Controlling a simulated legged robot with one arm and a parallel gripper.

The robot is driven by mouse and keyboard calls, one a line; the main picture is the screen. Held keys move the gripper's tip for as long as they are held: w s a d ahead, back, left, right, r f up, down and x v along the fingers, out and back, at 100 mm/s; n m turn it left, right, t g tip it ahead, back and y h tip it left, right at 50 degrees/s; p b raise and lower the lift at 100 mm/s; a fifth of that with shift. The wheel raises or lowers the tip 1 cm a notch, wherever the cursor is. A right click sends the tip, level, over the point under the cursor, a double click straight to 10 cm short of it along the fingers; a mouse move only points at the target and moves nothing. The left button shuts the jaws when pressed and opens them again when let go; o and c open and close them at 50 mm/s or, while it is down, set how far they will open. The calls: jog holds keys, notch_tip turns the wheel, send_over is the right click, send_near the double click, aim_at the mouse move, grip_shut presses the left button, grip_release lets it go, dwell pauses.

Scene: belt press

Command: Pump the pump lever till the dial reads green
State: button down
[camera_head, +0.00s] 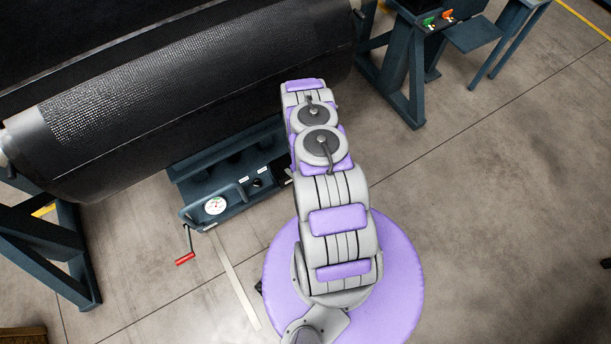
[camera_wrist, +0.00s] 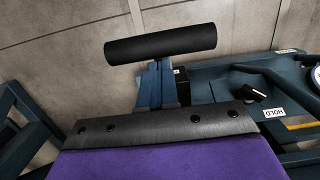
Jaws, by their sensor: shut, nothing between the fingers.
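The pump lever's black cylindrical grip (camera_wrist: 160,45) lies crosswise on a blue-grey post (camera_wrist: 158,88) in the wrist view. My gripper (camera_wrist: 160,128) shows as a dark bolted plate with purple behind it. It is shut and empty, just below the grip in the picture; I cannot tell whether it touches the post. In the head view my arm hides the gripper and lever. The dial (camera_head: 215,205) is a white face with coloured marks on the pump unit; its needle is too small to read. The dial is cut off at the right edge of the wrist view (camera_wrist: 315,78).
A black knob (camera_wrist: 262,94) sits beside a HOLD label (camera_wrist: 273,113). A red-handled crank (camera_head: 186,258) sticks out at the unit's left corner. A large black roller (camera_head: 190,100) spans above. Blue stands (camera_head: 400,80) are at right; open floor lies at lower right.

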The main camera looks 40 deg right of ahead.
jog(key=shift+r, duration=0.1)
jog(key=shift+w+d+r, duration=0.15)
jog(key=shift+w+r, duration=0.8)
jog(key=shift+w, duration=0.3)
jog(key=shift+w+d+r, duration=0.25)
jog(key=shift+w+r, duration=0.55)
jog(key=shift+w, duration=0.15)
jog(key=shift+w+d+r, duration=0.2)
jog(key=shift+w+r, duration=0.55)
jog(key=shift+w, duration=0.15)
